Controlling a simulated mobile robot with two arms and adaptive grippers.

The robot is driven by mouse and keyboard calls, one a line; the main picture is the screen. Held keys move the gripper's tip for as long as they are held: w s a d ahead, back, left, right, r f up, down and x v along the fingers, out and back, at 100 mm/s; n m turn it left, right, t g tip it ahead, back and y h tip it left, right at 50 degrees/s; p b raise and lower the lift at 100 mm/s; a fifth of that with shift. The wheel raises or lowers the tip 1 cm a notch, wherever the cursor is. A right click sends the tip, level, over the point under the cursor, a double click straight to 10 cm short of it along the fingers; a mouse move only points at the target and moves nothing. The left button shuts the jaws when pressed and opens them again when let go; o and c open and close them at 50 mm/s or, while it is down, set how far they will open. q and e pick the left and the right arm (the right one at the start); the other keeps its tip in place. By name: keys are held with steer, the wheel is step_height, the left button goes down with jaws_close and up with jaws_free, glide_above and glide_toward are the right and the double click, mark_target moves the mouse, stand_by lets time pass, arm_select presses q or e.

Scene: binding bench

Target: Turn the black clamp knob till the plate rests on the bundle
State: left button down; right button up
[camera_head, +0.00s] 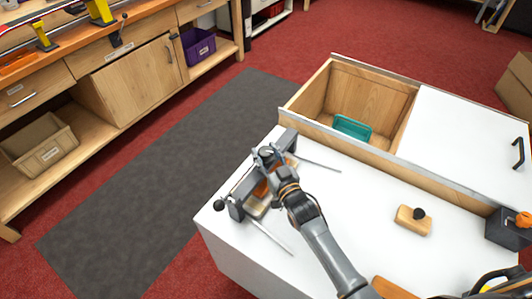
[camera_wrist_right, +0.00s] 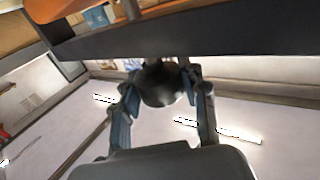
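A dark clamp press (camera_head: 236,207) stands near the left edge of the white bench top. Its dark crossbar (camera_wrist_right: 240,35) spans the top of the right wrist view. The round black clamp knob (camera_wrist_right: 163,84) sits between the fingertips of my right gripper (camera_wrist_right: 163,90). Both fingers appear to touch its sides. In the head view the right gripper (camera_head: 268,155) is over the crossbar's middle and mostly hides the knob. Orange and pale material, seemingly the bundle (camera_head: 258,207), shows under the crossbar. The plate's gap to it is hidden. My left gripper is not in view.
A wooden block with a black knob (camera_head: 413,220) and a black box (camera_head: 505,230) stand to the right. An open compartment holds a teal tray (camera_head: 352,128) behind. A black ball-ended lever (camera_head: 219,205) sticks out at the press's left. Metal rods lie beside the press.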

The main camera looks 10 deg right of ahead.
steer(key=shift+c, duration=1.2)
steer(key=shift+m+h, duration=0.5)
steer(key=shift+h, duration=0.2)
steer(key=shift+m+h, duration=0.3)
steer(key=shift+h, duration=0.2)
steer(key=o, duration=1.2)
steer(key=shift+c, duration=0.2)
steer(key=shift+s, duration=0.1)
